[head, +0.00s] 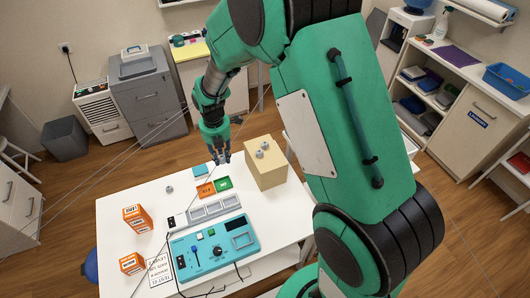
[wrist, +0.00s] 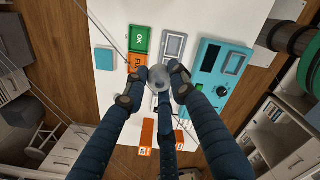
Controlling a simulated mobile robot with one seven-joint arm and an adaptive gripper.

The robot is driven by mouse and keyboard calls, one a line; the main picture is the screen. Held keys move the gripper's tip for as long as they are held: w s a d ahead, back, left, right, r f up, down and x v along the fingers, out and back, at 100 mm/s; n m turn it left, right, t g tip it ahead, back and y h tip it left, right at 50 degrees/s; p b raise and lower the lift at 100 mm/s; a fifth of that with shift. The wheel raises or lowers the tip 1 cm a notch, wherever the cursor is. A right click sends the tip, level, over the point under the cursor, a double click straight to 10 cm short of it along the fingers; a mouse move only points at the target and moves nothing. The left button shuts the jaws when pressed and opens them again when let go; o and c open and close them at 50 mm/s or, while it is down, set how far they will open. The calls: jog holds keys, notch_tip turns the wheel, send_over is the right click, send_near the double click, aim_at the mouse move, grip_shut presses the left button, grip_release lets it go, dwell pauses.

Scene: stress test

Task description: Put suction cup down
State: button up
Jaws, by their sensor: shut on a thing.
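My gripper (head: 217,150) hangs over the back part of the white table (head: 140,193) in the head view. In the wrist view its dark fingers (wrist: 158,85) are shut around a round grey, glassy-looking suction cup (wrist: 157,77). The cup shows in front of the orange and green plates; its height above the table is hard to tell. The green plate (head: 224,183) reads OK in the wrist view (wrist: 141,41). The orange plate (head: 206,190) lies beside it, partly hidden by the cup and fingers in the wrist view.
A teal square (head: 200,170) lies behind the plates. A tan box (head: 263,171) with small grey pieces on top stands right. Grey frames (head: 213,208) and a teal control panel (head: 212,254) lie in front. Orange boxes (head: 136,218) stand left. A small grey piece (head: 169,189) lies on bare table.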

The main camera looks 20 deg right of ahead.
jog(key=s+d+m+p, duration=0.1)
jog(key=s+d+m, duration=0.1)
jog(key=s+d, duration=0.6)
jog(key=s+d+m, duration=0.2)
jog(key=s+d, duration=0.2)
jog(key=d, duration=0.7)
jog(key=f, duration=0.5)
jog(key=shift+s+d+f, duration=0.15)
jog(key=shift+s+f, duration=0.05)
jog(key=shift+f, duration=0.2)
jog(key=shift+w, duration=0.1)
jog(key=p, duration=0.2)
send_over(272, 155)
jog(key=shift+f, duration=0.8)
